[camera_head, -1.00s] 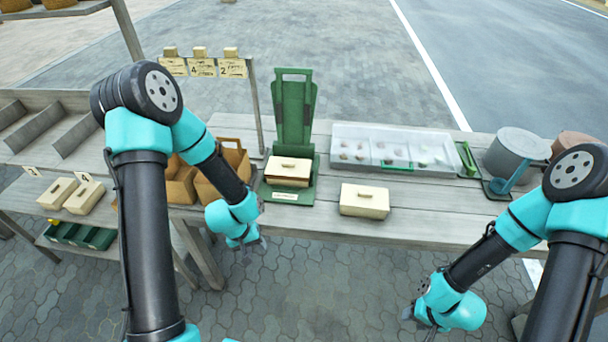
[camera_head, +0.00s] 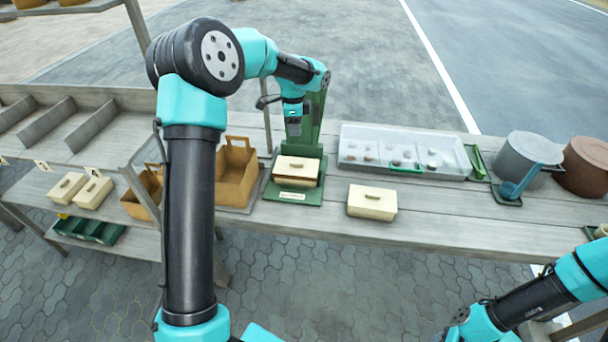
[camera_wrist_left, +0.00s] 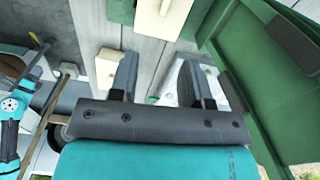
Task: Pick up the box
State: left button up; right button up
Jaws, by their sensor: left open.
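Two cream boxes with lid handles are on the table. One box (camera_head: 296,170) sits on the base of the green stand (camera_head: 311,190), with a brown lower part; the other box (camera_head: 372,202) lies on bare planks to its right. My left gripper (camera_head: 293,122) is above and behind the stand box, in front of the stand's upright, pointing down and not touching a box. In the left wrist view, the left gripper (camera_wrist_left: 160,82) has its fingers apart with nothing between them. A cream box (camera_wrist_left: 160,16) shows there beyond the fingers. My right gripper (camera_head: 458,322) is low at the bottom right, its fingers unclear.
A clear-lidded tray (camera_head: 403,150) and grey pot (camera_head: 522,158) stand to the right. A brown basket (camera_head: 236,172) stands left of the stand. Two more cream boxes (camera_head: 92,192) sit on the left shelf. Planks around the right box are clear.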

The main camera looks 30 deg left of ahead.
pick_arm(q)
jog(key=shift+w+a+r+m, duration=0.1)
jog(key=shift+w+r+m, duration=0.35)
jog(key=shift+r, duration=0.25)
send_over(296, 162)
jog(key=f, duration=1.2)
jog(key=shift+d+f, duration=0.2)
jog(key=shift+s+a+f, duration=0.1)
jog(key=shift+a+f, duration=0.05)
jog(key=shift+f, duration=2.4)
